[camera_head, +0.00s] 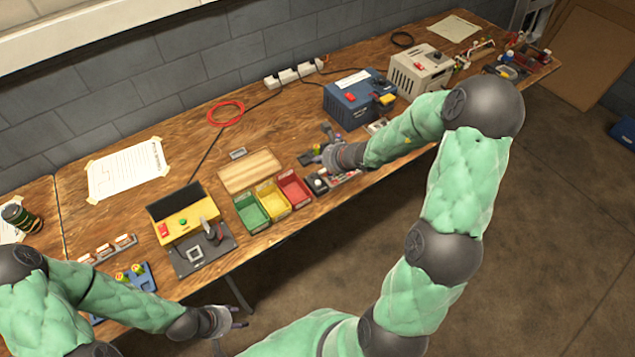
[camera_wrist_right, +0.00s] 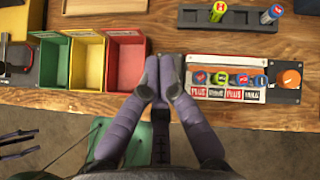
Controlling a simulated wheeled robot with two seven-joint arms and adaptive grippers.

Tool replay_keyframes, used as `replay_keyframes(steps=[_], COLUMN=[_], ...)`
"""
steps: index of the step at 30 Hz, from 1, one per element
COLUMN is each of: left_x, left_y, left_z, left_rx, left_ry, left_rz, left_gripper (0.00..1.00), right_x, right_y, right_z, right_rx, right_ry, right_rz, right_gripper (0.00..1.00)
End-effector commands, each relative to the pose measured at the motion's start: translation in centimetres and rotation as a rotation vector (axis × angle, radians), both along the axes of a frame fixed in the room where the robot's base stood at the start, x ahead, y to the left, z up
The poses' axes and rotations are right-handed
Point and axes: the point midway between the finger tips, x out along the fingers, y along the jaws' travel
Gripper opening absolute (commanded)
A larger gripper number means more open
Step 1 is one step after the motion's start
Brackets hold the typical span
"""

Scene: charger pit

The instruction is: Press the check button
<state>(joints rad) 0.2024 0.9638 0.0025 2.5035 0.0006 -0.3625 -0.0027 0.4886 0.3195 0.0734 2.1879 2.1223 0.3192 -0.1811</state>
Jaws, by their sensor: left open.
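A battery tester (camera_wrist_right: 230,80) near the table's front edge holds several coloured batteries in a slotted tray, with "PLUS" labels in front. A round orange button (camera_wrist_right: 291,78) is at its right end in the right wrist view. In the head view, a small black box with a pale round top (camera_head: 318,184) stands at the tester's left end; I cannot tell which of these is the check button. My right gripper (camera_wrist_right: 160,72) is empty, fingertips together, above the table left of the batteries; it also shows in the head view (camera_head: 325,146). My left gripper (camera_head: 239,317) is open and empty off the front edge.
Green, yellow and red bins (camera_head: 272,199) stand left of the tester. A yellow device (camera_head: 184,223) with red and green buttons is further left. A dark rack (camera_wrist_right: 228,18) with two batteries lies behind the tester. A blue box (camera_head: 352,103) stands further back.

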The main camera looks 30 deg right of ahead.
Motion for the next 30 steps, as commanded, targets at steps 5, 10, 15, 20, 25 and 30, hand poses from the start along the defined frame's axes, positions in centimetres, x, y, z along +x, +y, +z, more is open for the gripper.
replay_keyframes(steps=[5, 10, 15, 20, 25, 30], left_x=[0.0, 0.0, 0.0, 0.0, 0.0, 0.0], left_y=[0.0, 0.0, 0.0, 0.0, 0.0, 0.0], left_z=[-1.4, -2.8, -4.2, -5.8, -6.7, -7.0], left_rx=[0.0, 0.0, 0.0, 0.0, 0.0, 0.0], left_ry=[0.0, 0.0, 0.0, 0.0, 0.0, 0.0], left_rz=[0.0, 0.0, 0.0, 0.0, 0.0, 0.0], left_gripper=[0.48, 0.48, 0.48, 0.48, 0.48, 0.48], right_x=[-0.1, 0.0, -0.1, 0.0, 0.0, 0.0], right_y=[0.0, 0.0, 0.0, 0.0, 0.0, 0.0], right_z=[-1.9, -4.2, -6.3, -7.7, -8.4, -8.7], right_rx=[0.001, 0.001, 0.001, -0.001, -0.001, -0.001], right_ry=[0.002, 0.003, 0.003, 0.0, 0.001, 0.001], right_rz=[0.001, 0.0, 0.0, 0.001, 0.0, 0.001], right_gripper=[0.0, 0.0, 0.0, 0.0, 0.0, 0.0])
